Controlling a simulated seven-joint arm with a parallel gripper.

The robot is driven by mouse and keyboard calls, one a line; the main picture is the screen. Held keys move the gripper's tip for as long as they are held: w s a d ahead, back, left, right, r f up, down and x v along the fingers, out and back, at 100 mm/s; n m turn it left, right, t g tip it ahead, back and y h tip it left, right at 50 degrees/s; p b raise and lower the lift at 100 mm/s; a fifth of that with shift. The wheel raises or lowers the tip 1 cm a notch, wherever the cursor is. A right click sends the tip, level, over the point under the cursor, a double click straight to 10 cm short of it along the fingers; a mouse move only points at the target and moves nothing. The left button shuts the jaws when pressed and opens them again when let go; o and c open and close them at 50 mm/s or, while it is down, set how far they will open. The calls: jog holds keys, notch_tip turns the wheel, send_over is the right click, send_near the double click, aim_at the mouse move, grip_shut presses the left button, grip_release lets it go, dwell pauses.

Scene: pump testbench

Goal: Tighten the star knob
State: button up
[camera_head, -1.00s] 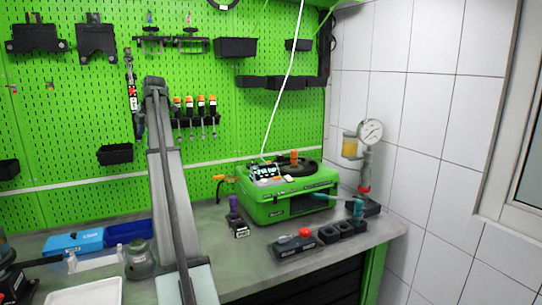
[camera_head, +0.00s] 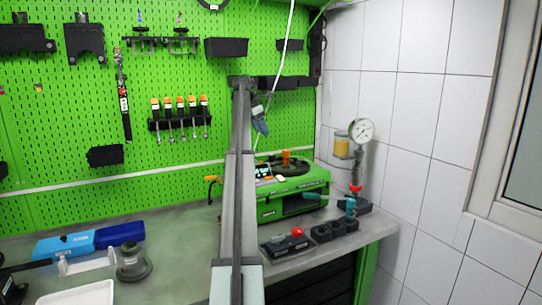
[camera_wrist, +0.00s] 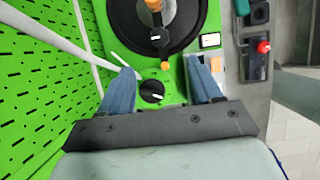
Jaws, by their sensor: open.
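The green pump testbench machine (camera_head: 292,190) stands on the bench; its lower left is hidden behind my arm. An orange knob (camera_head: 286,158) rises from the dark round plate on its top. In the wrist view, an orange-ended part (camera_wrist: 153,5) lies over the black disc (camera_wrist: 125,30), and a dark round knob with a white mark (camera_wrist: 152,92) sits below the disc. I cannot tell which knob is the star knob. My gripper (camera_head: 260,122) is above the machine. In the wrist view my gripper (camera_wrist: 158,68) is open, blue fingers apart, with the dark knob between them in the picture, nothing held.
A red-topped black block (camera_head: 292,241) and dark holders (camera_head: 334,230) stand at the bench front. A pressure gauge (camera_head: 363,130) stands at the right near the tiled wall. A pegboard (camera_head: 60,120) backs the bench.

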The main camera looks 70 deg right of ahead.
aim_at(272, 158)
jog(key=x, duration=1.3)
jog(key=shift+f, duration=0.2)
jog(key=c, duration=1)
